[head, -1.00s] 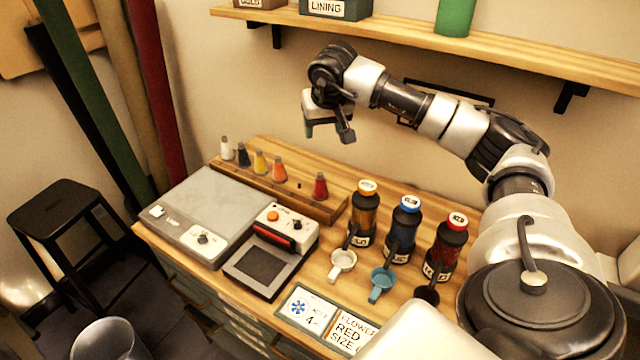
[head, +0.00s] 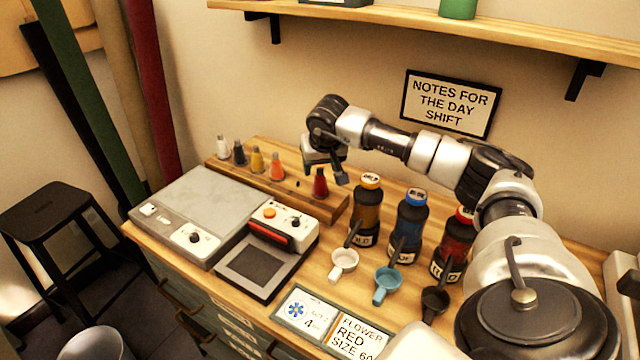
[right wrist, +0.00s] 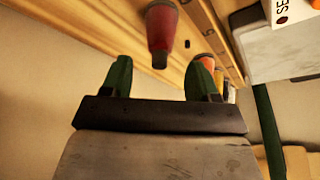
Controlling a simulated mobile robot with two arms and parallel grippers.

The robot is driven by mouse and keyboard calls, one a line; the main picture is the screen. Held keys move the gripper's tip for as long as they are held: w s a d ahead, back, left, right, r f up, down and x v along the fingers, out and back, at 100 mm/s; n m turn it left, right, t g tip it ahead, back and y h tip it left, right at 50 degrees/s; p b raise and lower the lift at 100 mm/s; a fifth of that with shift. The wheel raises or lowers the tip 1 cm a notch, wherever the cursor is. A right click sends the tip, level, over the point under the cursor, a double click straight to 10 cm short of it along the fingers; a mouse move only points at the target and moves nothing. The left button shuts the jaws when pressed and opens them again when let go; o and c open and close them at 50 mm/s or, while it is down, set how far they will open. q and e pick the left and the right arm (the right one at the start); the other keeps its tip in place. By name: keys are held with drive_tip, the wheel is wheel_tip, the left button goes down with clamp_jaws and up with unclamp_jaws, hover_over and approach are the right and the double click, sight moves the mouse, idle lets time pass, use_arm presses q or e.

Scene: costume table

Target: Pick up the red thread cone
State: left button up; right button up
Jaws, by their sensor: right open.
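The red thread cone (head: 320,184) stands upright at the right end of the wooden rack (head: 328,209) at the back of the table. In the right wrist view the red cone (right wrist: 162,32) shows ahead of the fingers, roughly midway between them. My right gripper (head: 325,171) is just above and behind the cone in the head view. In the right wrist view the right gripper (right wrist: 160,76) has its two green-tipped fingers apart, with nothing between them. My left gripper is not in view.
Orange (head: 277,168), yellow (head: 257,160), dark blue (head: 239,154) and white (head: 222,147) cones stand left along the rack. Gold (head: 367,208), blue (head: 408,228) and red (head: 456,244) bottles stand to the right. A grey machine (head: 199,213) fills the table's left side.

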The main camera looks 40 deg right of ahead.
sight(320, 170)
drive_tip(key=x, duration=0.3)
drive_tip(key=shift+f, duration=0.25)
drive_tip(key=c, duration=0.9)
